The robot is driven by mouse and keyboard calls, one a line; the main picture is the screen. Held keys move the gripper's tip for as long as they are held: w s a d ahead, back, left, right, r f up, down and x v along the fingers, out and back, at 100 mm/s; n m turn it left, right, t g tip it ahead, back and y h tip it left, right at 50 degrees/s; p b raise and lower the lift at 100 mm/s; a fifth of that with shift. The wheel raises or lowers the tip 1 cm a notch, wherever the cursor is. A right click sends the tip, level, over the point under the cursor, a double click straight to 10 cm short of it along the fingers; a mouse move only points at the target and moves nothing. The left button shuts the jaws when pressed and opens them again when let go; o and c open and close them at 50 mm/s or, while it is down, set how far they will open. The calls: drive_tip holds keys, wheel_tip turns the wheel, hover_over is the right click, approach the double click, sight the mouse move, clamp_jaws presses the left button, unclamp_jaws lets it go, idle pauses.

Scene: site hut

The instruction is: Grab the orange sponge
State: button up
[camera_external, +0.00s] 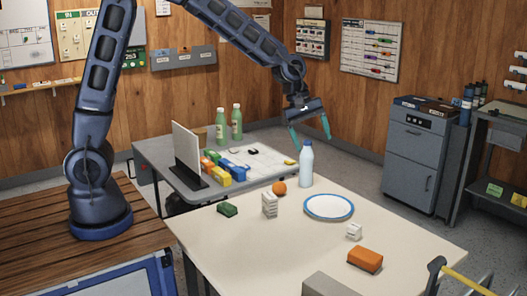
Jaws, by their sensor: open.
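An orange block, which looks like the sponge (365,259), lies on the cream table (256,256) toward its front right. My gripper (310,137) has teal fingers spread apart and empty. It hangs in the air over the far side of the table, up and to the left of the sponge in the picture and well apart from it. Nothing covers the sponge.
A small white block (354,231) stands just behind the sponge. A blue-rimmed white plate (328,206), a white bottle (306,165), an orange ball (279,188), a white stack (269,204) and a green block (227,209) stand farther back. A grey box (330,285) is at the front edge.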

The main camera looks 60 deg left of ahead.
drive_tip(key=w+d+f+n, duration=0.3)
drive_tip(key=d+f, duration=0.6)
drive_tip(key=f, duration=0.1)
drive_tip(key=n+g, duration=0.1)
drive_tip(key=n, duration=0.3)
approach(368, 255)
drive_tip(key=shift+w+a+f+h, duration=0.2)
drive_tip(key=shift+w+a+h, duration=0.05)
drive_tip(key=shift+w+h, duration=0.15)
drive_tip(key=x, duration=0.4)
drive_tip(key=shift+d+f, duration=0.15)
drive_tip(key=shift+f, duration=0.2)
drive_tip(key=shift+s+x, duration=0.2)
drive_tip(key=shift+x, duration=1.15)
drive_tip(key=shift+s+x, duration=0.2)
drive_tip(key=shift+x, duration=1.15)
drive_tip(key=c, duration=1)
